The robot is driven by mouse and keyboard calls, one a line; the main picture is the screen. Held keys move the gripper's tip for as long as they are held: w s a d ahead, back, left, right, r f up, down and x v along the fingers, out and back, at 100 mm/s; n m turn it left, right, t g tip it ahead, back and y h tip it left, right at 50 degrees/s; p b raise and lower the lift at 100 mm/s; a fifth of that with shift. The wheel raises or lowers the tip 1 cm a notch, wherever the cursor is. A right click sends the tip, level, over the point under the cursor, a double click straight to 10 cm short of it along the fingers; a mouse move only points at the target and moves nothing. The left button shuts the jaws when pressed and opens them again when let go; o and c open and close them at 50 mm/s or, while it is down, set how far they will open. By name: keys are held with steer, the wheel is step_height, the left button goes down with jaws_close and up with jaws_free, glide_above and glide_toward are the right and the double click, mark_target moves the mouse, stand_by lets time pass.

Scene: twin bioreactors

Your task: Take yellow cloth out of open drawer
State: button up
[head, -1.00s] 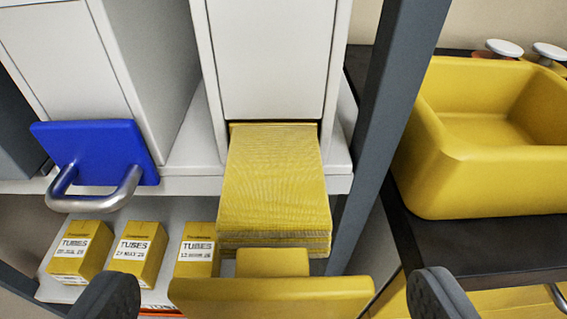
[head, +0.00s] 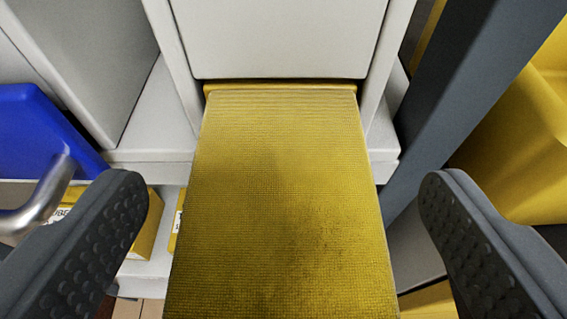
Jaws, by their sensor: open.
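The yellow cloth (head: 280,200) has a fine woven texture and fills the lower middle of the head view. In this view it runs from the opening under the white cabinet front down past the bottom edge. My gripper (head: 285,205) is open, with one dark, studded finger on each side of the cloth and a visible gap at both sides. The drawer's front is out of view, and only a thin yellow back edge (head: 280,88) shows at the cabinet opening.
A blue panel with a metal handle (head: 45,190) is at left. Yellow tube boxes (head: 145,225) sit on a shelf behind my left finger. A dark grey post (head: 475,90) slants down at right, with a yellow basin (head: 530,140) beyond it. The white cabinet (head: 280,35) stands at the back.

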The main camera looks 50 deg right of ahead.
steer(key=c, duration=1.1)
steer(key=shift+o, duration=0.2)
steer(key=shift+a+r, duration=0.1)
steer(key=shift+r, duration=0.05)
